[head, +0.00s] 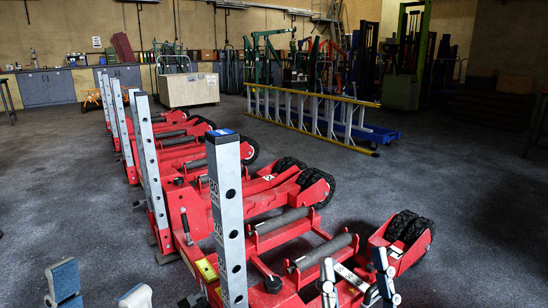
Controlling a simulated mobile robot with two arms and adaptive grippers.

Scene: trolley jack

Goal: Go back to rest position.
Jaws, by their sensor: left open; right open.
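My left gripper (100,290) is at the bottom left edge of the head view. Its two grey fingertips stand apart with nothing between them. My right gripper (356,282) is at the bottom, right of centre, over the front end of the nearest red trolley jack (295,222). Its fingertips are also apart, and I see no object gripped; I cannot tell whether it touches the jack. The nearest jack has an upright grey post (226,215) with holes and a blue top, standing between my grippers. The rest of both arms is out of view.
Several more red jacks (175,150) with grey posts stand in a row behind. A wooden crate (188,90) and grey cabinets (47,88) are at the back. Grey floor (460,200) is clear at right.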

